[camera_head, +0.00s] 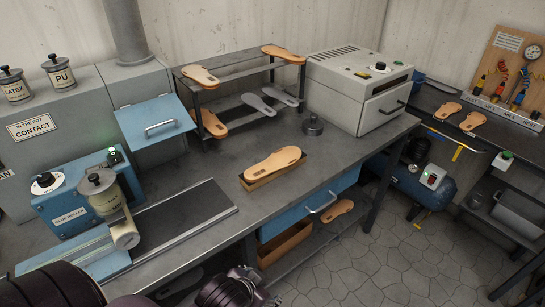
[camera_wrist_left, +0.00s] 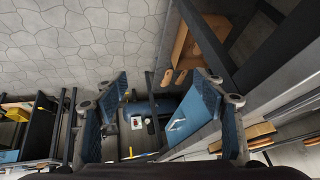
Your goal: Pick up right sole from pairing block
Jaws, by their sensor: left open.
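A tan sole (camera_head: 272,163) lies on a small wooden block (camera_head: 276,179) in the middle of the grey workbench in the head view. It is the only sole on that block, and it covers most of the block's top. My left gripper (camera_head: 248,287) is low at the bottom edge of the head view, in front of the bench and well apart from the sole. In the left wrist view its two blue-padded fingers (camera_wrist_left: 160,92) are spread, with nothing between them. My right gripper is not in view.
A two-level rack (camera_head: 240,70) with tan and grey soles stands behind the block. A dark round weight (camera_head: 313,126) and a grey oven (camera_head: 360,88) stand at the right. The blue glue roller (camera_head: 85,195) is at left. Another sole (camera_head: 335,210) lies below the bench.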

